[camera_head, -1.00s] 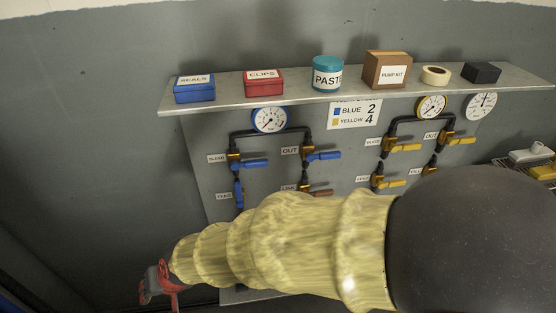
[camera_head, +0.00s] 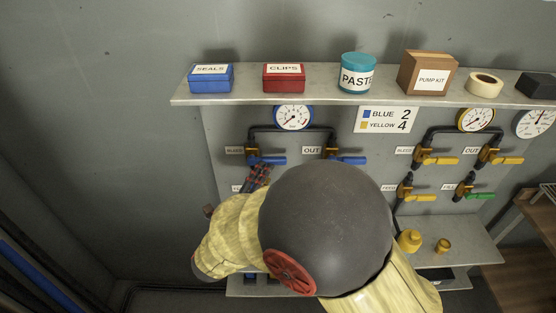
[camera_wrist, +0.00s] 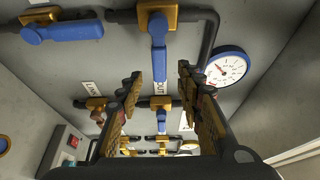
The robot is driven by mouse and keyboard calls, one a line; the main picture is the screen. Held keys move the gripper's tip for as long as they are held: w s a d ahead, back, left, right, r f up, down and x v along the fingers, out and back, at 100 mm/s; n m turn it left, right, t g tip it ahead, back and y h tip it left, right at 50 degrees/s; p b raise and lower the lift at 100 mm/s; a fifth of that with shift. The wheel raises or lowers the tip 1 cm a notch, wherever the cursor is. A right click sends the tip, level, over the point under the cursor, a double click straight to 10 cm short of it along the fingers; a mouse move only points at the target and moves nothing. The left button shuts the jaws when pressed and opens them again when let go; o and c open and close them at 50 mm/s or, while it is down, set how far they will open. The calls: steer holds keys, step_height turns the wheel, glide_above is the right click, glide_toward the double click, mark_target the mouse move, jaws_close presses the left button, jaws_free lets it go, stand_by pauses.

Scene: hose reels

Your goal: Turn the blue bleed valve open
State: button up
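The blue bleed valve (camera_head: 253,155) is at the upper left of the blue valve group, beside its BLEED label. Its blue handle (camera_head: 272,160) points right, across the pipe. In the wrist view, the panel appears turned, and the handle (camera_wrist: 159,58) hangs down from a brass body (camera_wrist: 157,14). My gripper (camera_wrist: 159,74) is open, with one finger on each side of the handle's end in that picture. I cannot tell the depth gap or any contact. In the head view, my gripper (camera_head: 259,175) is just below the handle, and my arm hides the lower blue valves.
The blue OUT valve (camera_head: 332,154) is to the right, and a gauge (camera_head: 293,117) above. Another blue valve handle (camera_wrist: 62,31) is close to my left finger's side. A shelf (camera_head: 330,95) with boxes juts out above. Yellow-handled valves (camera_head: 423,157) are farther right.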

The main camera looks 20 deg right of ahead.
mark_target(274, 161)
steer(key=shift+b+x, duration=0.6)
steer(key=shift+x, duration=3.3)
steer(key=shift+c, duration=1.4)
steer(key=shift+f, duration=0.1)
jaws_close()
